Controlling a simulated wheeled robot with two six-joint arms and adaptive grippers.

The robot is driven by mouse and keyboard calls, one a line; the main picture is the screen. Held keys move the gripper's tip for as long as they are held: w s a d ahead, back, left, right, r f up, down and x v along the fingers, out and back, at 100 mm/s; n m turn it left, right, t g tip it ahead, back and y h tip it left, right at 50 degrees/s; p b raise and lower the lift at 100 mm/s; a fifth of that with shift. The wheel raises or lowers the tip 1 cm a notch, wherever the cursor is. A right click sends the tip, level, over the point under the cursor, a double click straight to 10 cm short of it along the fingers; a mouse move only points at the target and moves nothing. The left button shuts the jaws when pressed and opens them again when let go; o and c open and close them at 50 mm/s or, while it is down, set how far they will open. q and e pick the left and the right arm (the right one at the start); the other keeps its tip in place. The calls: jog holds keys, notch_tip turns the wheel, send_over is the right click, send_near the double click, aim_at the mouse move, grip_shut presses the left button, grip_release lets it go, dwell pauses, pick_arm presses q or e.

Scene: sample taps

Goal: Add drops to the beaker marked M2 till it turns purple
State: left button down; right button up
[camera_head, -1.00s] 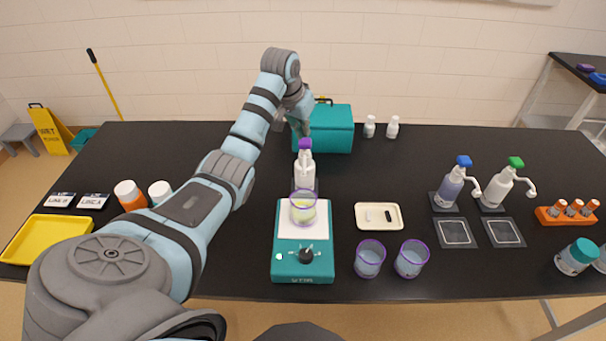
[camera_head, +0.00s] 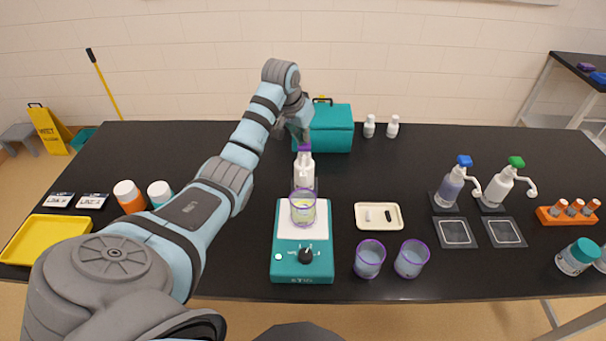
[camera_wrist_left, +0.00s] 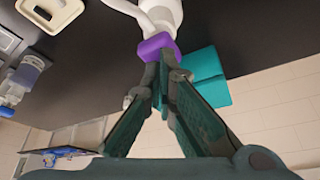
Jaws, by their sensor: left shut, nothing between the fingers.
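A white dropper bottle (camera_head: 304,172) with a purple pump head (camera_head: 305,148) stands behind the teal stirrer (camera_head: 290,267). A purple-rimmed beaker (camera_head: 303,214) with pale yellow-green liquid sits on the stirrer's white plate, in front of the bottle. I cannot read any M2 mark. My left gripper (camera_head: 303,136) is shut and empty, its tips at the top of the purple head. In the left wrist view the closed fingertips (camera_wrist_left: 160,70) meet the purple head (camera_wrist_left: 155,46) and seem to touch it. My right gripper is not in view.
Two purple-rimmed beakers (camera_head: 370,257) (camera_head: 411,258) stand right of the stirrer. A cream tray (camera_head: 379,227) holds small bars. Blue-topped (camera_head: 453,187) and green-topped (camera_head: 498,187) pump bottles stand further right. A teal box (camera_head: 330,135) is behind the gripper.

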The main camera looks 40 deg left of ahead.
pick_arm(q)
jog(key=shift+f, duration=0.1)
jog(key=shift+r+p, duration=0.45)
jog(key=shift+r, duration=0.7)
notch_tip(320, 180, up, 6)
dwell(0.7)
